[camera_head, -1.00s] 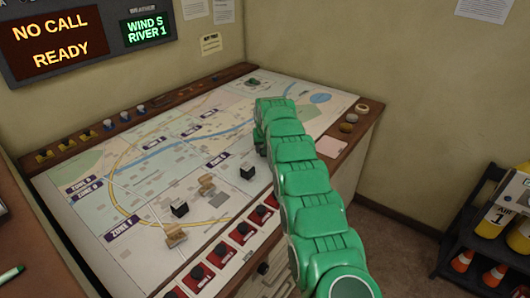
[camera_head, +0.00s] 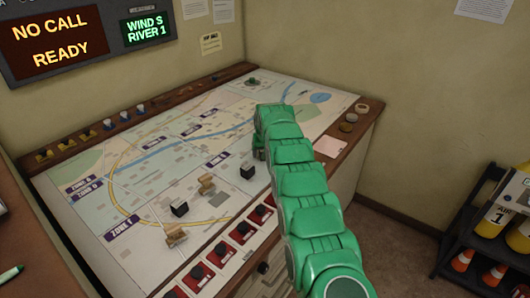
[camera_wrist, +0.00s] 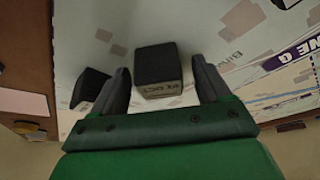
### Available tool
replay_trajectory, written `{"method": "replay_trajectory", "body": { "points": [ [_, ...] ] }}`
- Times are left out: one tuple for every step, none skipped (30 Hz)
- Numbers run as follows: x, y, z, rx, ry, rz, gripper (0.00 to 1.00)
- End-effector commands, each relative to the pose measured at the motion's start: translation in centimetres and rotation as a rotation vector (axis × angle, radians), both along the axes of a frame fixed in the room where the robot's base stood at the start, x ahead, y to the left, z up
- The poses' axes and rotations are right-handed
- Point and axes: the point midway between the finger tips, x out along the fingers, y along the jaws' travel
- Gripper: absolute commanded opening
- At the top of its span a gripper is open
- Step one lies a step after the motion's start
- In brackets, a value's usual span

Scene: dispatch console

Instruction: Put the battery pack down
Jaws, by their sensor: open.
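A black block with a pale lettered side (camera_wrist: 158,68) shows between the fingers of my gripper (camera_wrist: 162,72) in the wrist view, with gaps on both sides. The fingers are spread and not closed on it. A second dark block (camera_wrist: 90,88) is partly hidden behind the left finger. In the head view two black blocks stand on the map, one near my gripper (camera_head: 260,147) and one farther left (camera_head: 180,208); the nearer block (camera_head: 247,171) is just below my gripper in the picture. I cannot tell for sure which block is the battery pack.
A pink note (camera_head: 330,146) and round items (camera_head: 347,127) lie on the right rim. The map's middle is mostly clear.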

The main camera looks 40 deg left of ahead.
Motion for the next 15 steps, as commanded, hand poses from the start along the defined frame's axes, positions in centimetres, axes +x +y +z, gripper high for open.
{"method": "replay_trajectory", "body": {
  "points": [
    [0.0, 0.0, 0.0, 0.000, 0.000, 0.000, 0.77],
    [0.0, 0.0, 0.0, 0.000, 0.000, 0.000, 0.77],
    [0.0, 0.0, 0.0, 0.000, 0.000, 0.000, 0.77],
    [0.0, 0.0, 0.0, 0.000, 0.000, 0.000, 0.77],
    [0.0, 0.0, 0.1, 0.000, 0.000, 0.000, 0.77],
    [-0.1, 0.1, 0.2, 0.000, 0.000, 0.001, 0.77],
    [-0.1, 0.0, 0.3, 0.000, 0.000, 0.001, 0.77],
    [-0.1, 0.0, 0.4, 0.000, 0.000, 0.000, 0.77],
    [-0.1, -0.1, 0.7, 0.001, 0.001, 0.000, 0.77],
    [-0.1, -0.1, 0.8, 0.001, 0.000, 0.000, 0.77],
    [-0.2, -0.2, 1.1, 0.002, -0.001, 0.000, 0.77],
    [-0.2, -0.2, 1.4, 0.003, -0.001, -0.001, 0.77],
    [-0.2, -0.3, 1.7, 0.004, -0.002, -0.001, 0.77],
    [-0.3, -0.4, 1.9, 0.004, -0.002, -0.001, 0.77],
    [-0.4, -0.5, 2.2, 0.004, -0.002, -0.001, 0.77]
  ]
}}
